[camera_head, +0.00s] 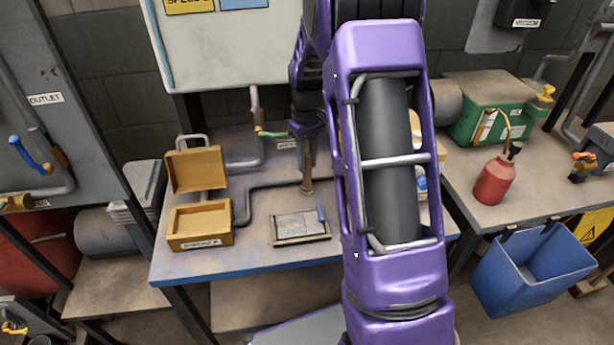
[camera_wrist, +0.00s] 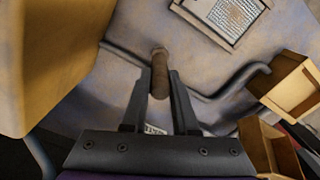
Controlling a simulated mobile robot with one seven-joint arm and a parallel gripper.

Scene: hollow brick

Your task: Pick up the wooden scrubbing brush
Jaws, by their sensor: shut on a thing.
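The wooden scrubbing brush (camera_head: 307,178) is a slim brown piece hanging upright below my gripper (camera_head: 306,142), over the middle of the blue-edged table (camera_head: 260,262). In the wrist view the brush (camera_wrist: 159,72) lies between the two dark fingers of my gripper (camera_wrist: 160,98), which are shut on it. Its rounded end points away from the fingers. I cannot tell whether its lower end touches the table.
A framed flat tray (camera_head: 302,238) with a blue pen-like item (camera_head: 320,213) lies in front. An open wooden box (camera_head: 201,236) stands left. A dark pipe (camera_head: 262,188) runs between. Right, another bench holds a red bottle (camera_head: 494,180) and green box (camera_head: 480,125).

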